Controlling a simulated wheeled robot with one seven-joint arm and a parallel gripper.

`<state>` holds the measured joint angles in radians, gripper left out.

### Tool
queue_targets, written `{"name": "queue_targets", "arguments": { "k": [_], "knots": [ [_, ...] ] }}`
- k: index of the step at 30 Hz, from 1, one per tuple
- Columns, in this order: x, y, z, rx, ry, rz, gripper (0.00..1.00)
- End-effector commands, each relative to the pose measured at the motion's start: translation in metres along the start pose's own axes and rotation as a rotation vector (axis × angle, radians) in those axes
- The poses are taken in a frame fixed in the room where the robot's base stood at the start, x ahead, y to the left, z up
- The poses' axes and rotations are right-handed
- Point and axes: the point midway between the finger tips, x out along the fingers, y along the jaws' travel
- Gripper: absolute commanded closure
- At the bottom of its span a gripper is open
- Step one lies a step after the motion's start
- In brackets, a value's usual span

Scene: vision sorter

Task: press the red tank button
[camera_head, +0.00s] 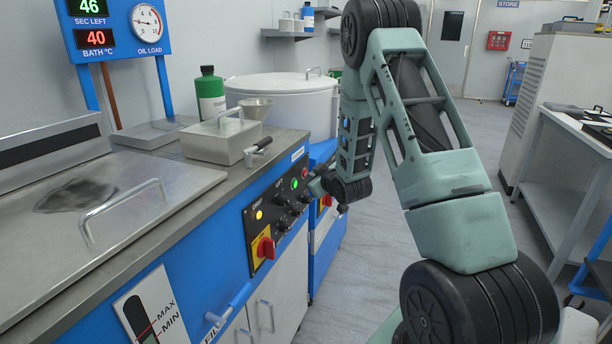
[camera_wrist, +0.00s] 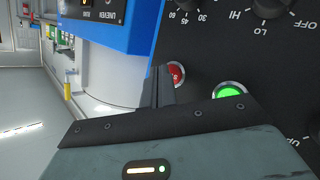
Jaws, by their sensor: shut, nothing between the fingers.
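The red tank button (camera_wrist: 177,74) is a round red button in a pale ring on a black control panel (camera_wrist: 205,45). In the wrist view it is partly hidden behind my gripper (camera_wrist: 163,88), whose fingers are shut together and hold nothing. The fingertips appear close beside the button; I cannot tell whether they touch it. A lit green button (camera_wrist: 229,90) sits to its right. In the head view my gripper (camera_head: 318,187) is at the far end of the black panel (camera_head: 262,222) on the blue tank unit.
Black knobs (camera_wrist: 270,5) lie near the buttons. A red and yellow switch (camera_head: 263,248) is on the panel's near end.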

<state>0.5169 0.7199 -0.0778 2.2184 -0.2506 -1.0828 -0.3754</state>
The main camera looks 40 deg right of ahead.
Motion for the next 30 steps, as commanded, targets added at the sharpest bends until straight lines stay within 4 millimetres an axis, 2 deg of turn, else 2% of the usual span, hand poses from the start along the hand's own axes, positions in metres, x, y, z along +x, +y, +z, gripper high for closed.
{"name": "queue_targets", "arguments": {
  "k": [30],
  "knots": [
    [0.0055, -0.0033, -0.0041, 0.000, 0.001, 0.001, 1.00]
  ]
}}
